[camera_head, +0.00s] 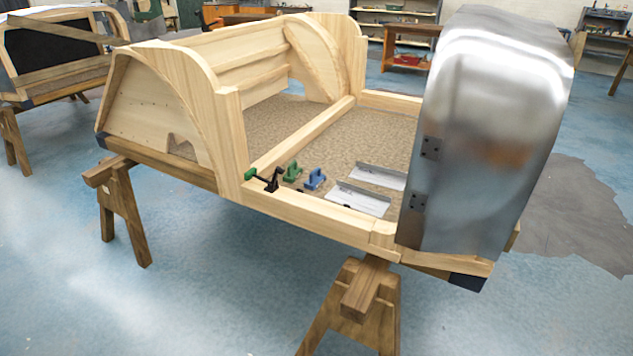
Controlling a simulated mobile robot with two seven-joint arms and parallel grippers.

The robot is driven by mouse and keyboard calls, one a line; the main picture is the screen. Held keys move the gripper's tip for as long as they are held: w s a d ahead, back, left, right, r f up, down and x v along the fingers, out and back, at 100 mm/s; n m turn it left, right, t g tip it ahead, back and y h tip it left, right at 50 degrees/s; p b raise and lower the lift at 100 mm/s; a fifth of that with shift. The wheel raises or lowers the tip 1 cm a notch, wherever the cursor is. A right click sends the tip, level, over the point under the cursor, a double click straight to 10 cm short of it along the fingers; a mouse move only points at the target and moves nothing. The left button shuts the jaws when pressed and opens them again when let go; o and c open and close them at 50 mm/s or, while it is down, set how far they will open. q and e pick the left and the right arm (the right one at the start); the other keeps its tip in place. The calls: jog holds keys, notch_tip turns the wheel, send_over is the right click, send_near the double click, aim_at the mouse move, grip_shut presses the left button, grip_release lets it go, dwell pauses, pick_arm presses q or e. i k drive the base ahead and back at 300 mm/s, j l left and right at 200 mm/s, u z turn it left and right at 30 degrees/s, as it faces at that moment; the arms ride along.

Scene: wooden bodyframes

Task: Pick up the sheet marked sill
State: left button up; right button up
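Two small light-grey folded metal sheets lie on the brown floor inside the wooden bodyframe. The farther sheet (383,178) and the nearer sheet (360,199) lie roughly parallel, a little apart. No readable mark shows on either at this size, so I cannot tell which is marked sill. A large curved shiny metal panel (480,150) stands upright at the right end of the frame, with two dark hinge-like pieces on its edge. Neither of my grippers is in view.
The wooden bodyframe (300,212) rests on wooden trestles (365,300). A black clamp with a green handle (268,180) sits on its near rail. A green tool (292,172) and a blue tool (315,179) are beside it. The blue floor in front is clear.

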aim_at(375, 200)
jog(key=i+j+z, duration=0.2)
jog(key=z, duration=0.25)
jog(key=i+j+z, duration=0.1)
jog(key=j+z, duration=0.35)
jog(key=i+j+z, duration=0.1)
jog(key=j, duration=0.25)
jog(key=i+j+z, duration=0.15)
jog(key=j, duration=0.25)
jog(key=i+j, duration=0.1)
jog(key=j, duration=0.45)
jog(key=i+j+z, duration=0.1)
jog(key=j, duration=0.45)
jog(key=i+j, duration=0.1)
jog(key=j, duration=0.45)
